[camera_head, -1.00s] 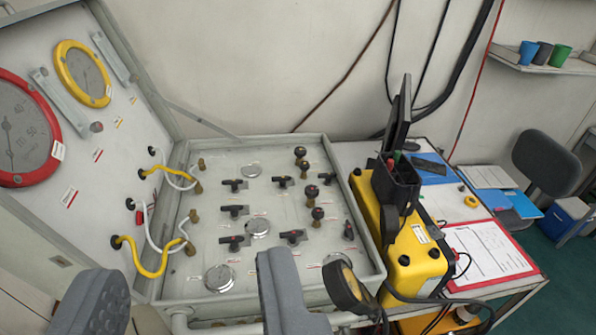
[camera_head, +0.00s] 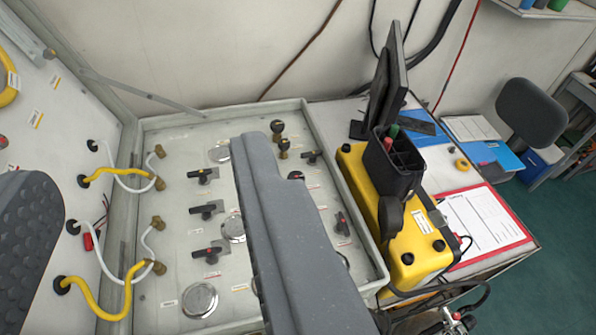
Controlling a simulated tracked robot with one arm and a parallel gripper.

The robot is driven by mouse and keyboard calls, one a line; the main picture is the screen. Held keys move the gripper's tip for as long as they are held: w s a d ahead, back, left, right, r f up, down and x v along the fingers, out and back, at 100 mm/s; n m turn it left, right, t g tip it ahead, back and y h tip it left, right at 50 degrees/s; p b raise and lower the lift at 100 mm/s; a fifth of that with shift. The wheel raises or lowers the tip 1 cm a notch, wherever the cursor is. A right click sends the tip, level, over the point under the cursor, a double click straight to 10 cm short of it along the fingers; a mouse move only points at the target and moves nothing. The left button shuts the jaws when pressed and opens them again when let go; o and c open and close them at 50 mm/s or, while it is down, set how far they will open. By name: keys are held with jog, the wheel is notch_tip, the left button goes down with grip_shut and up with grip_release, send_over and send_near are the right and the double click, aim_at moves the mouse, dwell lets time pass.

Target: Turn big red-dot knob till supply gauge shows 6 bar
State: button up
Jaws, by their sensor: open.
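My gripper (camera_head: 145,165) is open and empty above the panel. Its left finger is at the left edge, and its right finger crosses the middle of the panel. Black knobs with reddish marks stand in a column between the fingers: an upper knob (camera_head: 203,175), a middle knob (camera_head: 208,210) and a lower knob (camera_head: 207,252). Another black knob (camera_head: 342,222) stands right of the right finger. The right finger hides part of the panel, including the larger red-dot knob seen earlier. Only a sliver of a yellow-rimmed gauge (camera_head: 6,90) shows; no gauge reading is visible.
The panel box (camera_head: 362,245) has a raised rim. Yellow and white hoses (camera_head: 92,290) loop from the lid to fittings at left. A yellow case (camera_head: 418,262) with a black holder stands close on the right. A clipboard (camera_head: 482,225) lies beyond it.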

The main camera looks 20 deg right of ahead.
jog(key=shift+o, duration=0.8)
jog(key=shift+w+r, duration=0.1)
jog(key=shift+w, duration=0.05)
jog(key=w+d+f+n+g+p, duration=0.1)
jog(key=w+d+f+g+p, duration=0.2)
jog(key=w, duration=0.5)
jog(key=w+d+f+n+g+p, duration=0.1)
jog(key=w+d+f+p, duration=0.25)
jog(key=w, duration=0.55)
jog(key=w+d+f+n+g+p, duration=0.2)
jog(key=w+d+p, duration=0.15)
jog(key=w, duration=0.45)
jog(key=w+d+f+n+g+y+p, duration=0.25)
jog(key=d+f+p, duration=0.3)
jog(key=f, duration=0.55)
jog(key=w+d+f+n+g+y+p, duration=0.15)
jog(key=w+d+f+g+p, duration=0.35)
jog(key=f, duration=0.7)
jog(key=shift+n+t+h, duration=0.4)
jog(key=shift+n+t, duration=0.1)
jog(key=shift+t, duration=0.15)
jog(key=x, duration=0.4)
jog(key=s+x, duration=0.1)
jog(key=x, duration=0.4)
jog(key=d+p+x, duration=0.1)
jog(key=x, duration=0.4)
jog(key=shift+s+d+f, duration=0.1)
jog(key=shift+s+f, duration=0.15)
jog(key=shift+f, duration=0.2)
